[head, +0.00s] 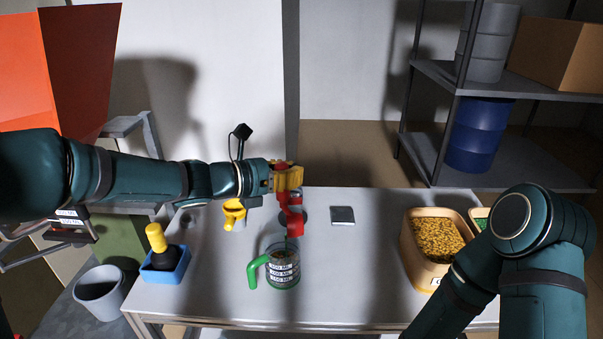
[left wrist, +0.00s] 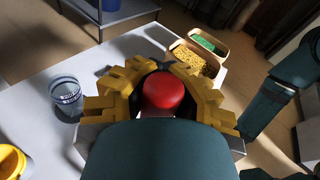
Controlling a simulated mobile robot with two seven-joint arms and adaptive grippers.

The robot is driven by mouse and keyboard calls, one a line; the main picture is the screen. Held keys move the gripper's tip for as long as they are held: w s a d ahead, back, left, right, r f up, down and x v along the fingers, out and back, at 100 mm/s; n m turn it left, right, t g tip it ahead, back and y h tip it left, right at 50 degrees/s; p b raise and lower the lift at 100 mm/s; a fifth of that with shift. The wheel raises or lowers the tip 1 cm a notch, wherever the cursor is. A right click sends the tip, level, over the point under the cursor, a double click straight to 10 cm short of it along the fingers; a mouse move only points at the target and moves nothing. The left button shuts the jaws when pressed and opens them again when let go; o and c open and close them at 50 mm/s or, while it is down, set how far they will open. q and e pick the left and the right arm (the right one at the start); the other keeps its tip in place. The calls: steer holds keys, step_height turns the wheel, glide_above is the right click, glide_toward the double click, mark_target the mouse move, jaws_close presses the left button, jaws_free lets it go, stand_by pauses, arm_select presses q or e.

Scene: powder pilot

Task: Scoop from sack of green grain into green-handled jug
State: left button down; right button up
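My left gripper (head: 287,178) has yellow fingers closed around a red tool (head: 292,222), likely the scoop, above the table. The red tool's rounded top also shows between the fingers in the left wrist view (left wrist: 162,94). The green-handled jug (head: 284,270) stands upright, labelled, just nearer than the red tool. My right gripper is out of view.
A tan container of yellow grain (head: 437,238) stands left of the green grain. A yellow jug (head: 233,214), a blue holder (head: 166,268) with a dark, yellow-topped item and a small grey square (head: 342,215) are on the table. A clear labelled vessel (left wrist: 66,95) stands beside my left gripper.

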arm_select(q)
steer(key=shift+a+h, duration=0.3)
steer(key=shift+a, duration=0.3)
steer(key=s+a+f+n+t+h, duration=0.1)
steer(key=a+n+t+h, duration=0.2)
steer(key=a, duration=0.4)
steer(key=shift+a+f+t+h, duration=0.15)
steer(key=shift+t+h, duration=0.45)
steer(key=shift+h, duration=0.2)
